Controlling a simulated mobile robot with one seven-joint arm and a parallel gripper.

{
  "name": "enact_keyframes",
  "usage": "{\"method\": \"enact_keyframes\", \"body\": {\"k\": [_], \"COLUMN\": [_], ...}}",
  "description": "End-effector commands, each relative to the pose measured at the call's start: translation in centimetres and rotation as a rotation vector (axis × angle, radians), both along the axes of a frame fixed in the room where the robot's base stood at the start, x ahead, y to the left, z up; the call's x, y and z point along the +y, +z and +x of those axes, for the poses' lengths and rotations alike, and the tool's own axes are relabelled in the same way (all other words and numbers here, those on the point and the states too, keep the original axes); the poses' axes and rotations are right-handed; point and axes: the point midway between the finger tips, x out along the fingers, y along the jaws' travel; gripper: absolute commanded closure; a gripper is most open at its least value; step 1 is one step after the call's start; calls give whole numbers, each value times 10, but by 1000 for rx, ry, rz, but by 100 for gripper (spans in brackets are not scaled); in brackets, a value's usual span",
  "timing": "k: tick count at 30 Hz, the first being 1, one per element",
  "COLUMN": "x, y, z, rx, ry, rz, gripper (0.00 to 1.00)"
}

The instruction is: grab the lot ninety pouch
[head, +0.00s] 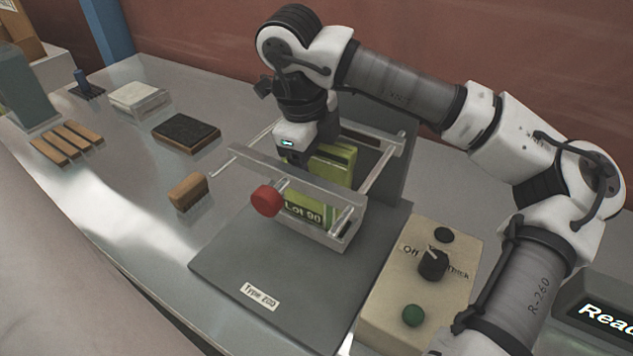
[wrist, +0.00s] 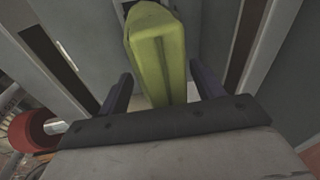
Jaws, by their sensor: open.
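The lot ninety pouch is yellow-green, with its "Lot 90" label (head: 303,211) showing through the front of the clear-walled holder in the head view. Its upper part (head: 334,164) stands behind the front crossbar, beneath my wrist. In the wrist view the pouch (wrist: 158,50) stands between the two dark fingers of my gripper (wrist: 160,88). The fingers are open, one on each side of it, with a gap showing at each side. In the head view my fingertips are hidden behind my wrist and the frame.
The holder sits on a grey base (head: 241,252) labelled "Type 200". A red knob (head: 266,200) sticks out at its front left. A control box (head: 416,275) with a dial stands at right. A wooden block (head: 188,191) and a dark pad (head: 186,132) lie left on the table.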

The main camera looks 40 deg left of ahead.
Motion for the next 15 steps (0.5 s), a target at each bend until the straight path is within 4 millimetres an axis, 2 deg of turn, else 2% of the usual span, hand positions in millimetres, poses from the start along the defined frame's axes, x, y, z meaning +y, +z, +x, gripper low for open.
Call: {"method": "enact_keyframes", "body": {"k": [7, 15], "x": [0, 0], "y": [-2, -2], "z": [0, 0], "rx": [0, 0], "ry": [0, 0], "rz": [0, 0], "gripper": [35, 70]}}
